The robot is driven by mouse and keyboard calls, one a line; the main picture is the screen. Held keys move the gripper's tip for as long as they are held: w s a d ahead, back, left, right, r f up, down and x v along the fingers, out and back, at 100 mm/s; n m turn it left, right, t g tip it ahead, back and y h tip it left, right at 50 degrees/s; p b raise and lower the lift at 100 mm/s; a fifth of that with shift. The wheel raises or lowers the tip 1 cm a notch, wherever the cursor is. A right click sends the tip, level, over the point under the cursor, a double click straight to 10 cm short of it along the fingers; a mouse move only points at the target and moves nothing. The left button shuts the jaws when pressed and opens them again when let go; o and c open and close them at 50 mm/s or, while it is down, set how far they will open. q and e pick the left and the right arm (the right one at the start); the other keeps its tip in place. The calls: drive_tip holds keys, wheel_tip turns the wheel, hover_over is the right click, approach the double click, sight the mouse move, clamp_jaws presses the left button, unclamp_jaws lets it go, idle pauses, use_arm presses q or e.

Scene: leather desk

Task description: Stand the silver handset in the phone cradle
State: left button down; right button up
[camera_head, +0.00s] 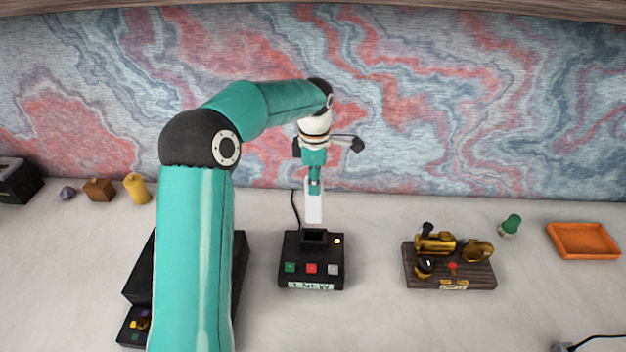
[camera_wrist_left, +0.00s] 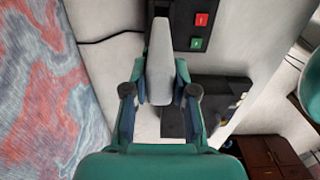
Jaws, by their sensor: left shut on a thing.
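The silver handset (camera_head: 314,208) hangs upright from my left gripper (camera_head: 315,184). In the left wrist view the handset (camera_wrist_left: 160,62) sits between the two fingers of the gripper (camera_wrist_left: 160,92), which are shut on it. The phone cradle (camera_head: 292,248) is a black base with green, red and pale buttons, a lit lamp and a front label. The handset's lower end shows just above the cradle's raised dark socket (camera_head: 314,236) in the head view, seemingly apart from it. The base also shows at the top of the left wrist view (camera_wrist_left: 185,30). My right gripper is not in view.
My left arm hides part of a black box (camera_head: 140,270) left of the cradle. A wooden stand with brass parts (camera_head: 420,275), a green-topped object (camera_head: 511,224) and an orange tray (camera_head: 582,241) stand right. A yellow object (camera_head: 136,188) and brown block (camera_head: 99,189) stand far left.

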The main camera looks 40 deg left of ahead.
sight(314, 207)
use_arm(q)
drive_tip(key=shift+f+b, duration=1.9)
drive_tip(key=shift+f, duration=0.75)
drive_tip(key=shift+s, duration=0.1)
drive_tip(key=shift+f, duration=0.25)
drive_tip(key=shift+f+b, duration=1.6)
drive_tip(key=shift+f, duration=0.15)
drive_tip(key=c, duration=0.9)
unclamp_jaws()
drive_tip(key=shift+o, duration=0.2)
